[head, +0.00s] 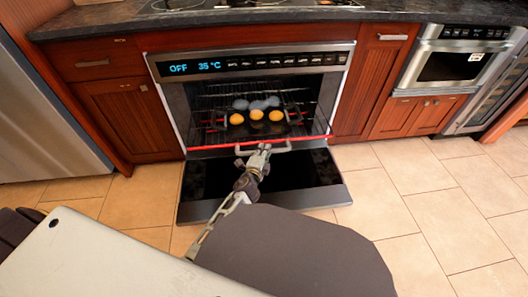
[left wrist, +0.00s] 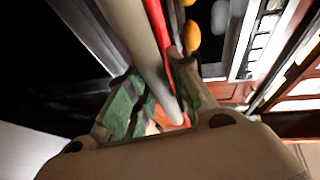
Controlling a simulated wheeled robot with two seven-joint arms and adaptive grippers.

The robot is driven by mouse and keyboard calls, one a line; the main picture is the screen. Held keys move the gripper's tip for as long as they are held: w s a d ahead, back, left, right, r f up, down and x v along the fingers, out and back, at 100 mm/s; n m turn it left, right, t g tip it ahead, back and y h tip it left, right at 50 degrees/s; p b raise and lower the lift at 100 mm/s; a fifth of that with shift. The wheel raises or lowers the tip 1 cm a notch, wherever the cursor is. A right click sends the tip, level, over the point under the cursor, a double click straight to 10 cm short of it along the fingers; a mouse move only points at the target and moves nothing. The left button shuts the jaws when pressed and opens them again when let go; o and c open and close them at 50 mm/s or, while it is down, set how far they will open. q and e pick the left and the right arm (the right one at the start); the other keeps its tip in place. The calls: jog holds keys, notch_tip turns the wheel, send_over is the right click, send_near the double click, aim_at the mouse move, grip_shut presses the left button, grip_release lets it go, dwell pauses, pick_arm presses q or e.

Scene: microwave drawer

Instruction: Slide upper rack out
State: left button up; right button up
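The oven (head: 250,62) is open, with its dark door (head: 200,190) folded down. Inside, a wire rack has a red front edge (head: 312,138) and a grey bar handle (head: 284,149) just below it. My left gripper (head: 258,152) is at this handle, in front of the oven opening. In the left wrist view, the fingers with green pads (left wrist: 155,92) stand on both sides of the pale bar (left wrist: 136,28) and look closed on it. The red edge (left wrist: 160,28) runs alongside. The finger contact is partly hidden. My right gripper is not in view.
A dark tray (head: 236,119) with yellow and grey round items stands in the oven. Wooden cabinets (head: 125,118) flank it, with a steel fridge (head: 40,120) at left and a microwave (head: 455,66) at right. Tiled floor (head: 400,190) is clear on the right.

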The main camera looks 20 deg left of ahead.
pick_arm(q)
jog(key=shift+o, duration=1.2)
jog(key=shift+s, duration=0.15)
jog(key=shift+s+d+r, duration=0.1)
jog(key=shift+s+r, duration=0.25)
jog(key=shift+s, duration=1.55)
jog(key=shift+s+d+r, duration=0.1)
jog(key=shift+s+r, duration=0.3)
jog(key=shift+s, duration=1.5)
jog(key=shift+s+d+r, duration=0.1)
jog(key=shift+s+r, duration=0.25)
jog(key=shift+s, duration=1.55)
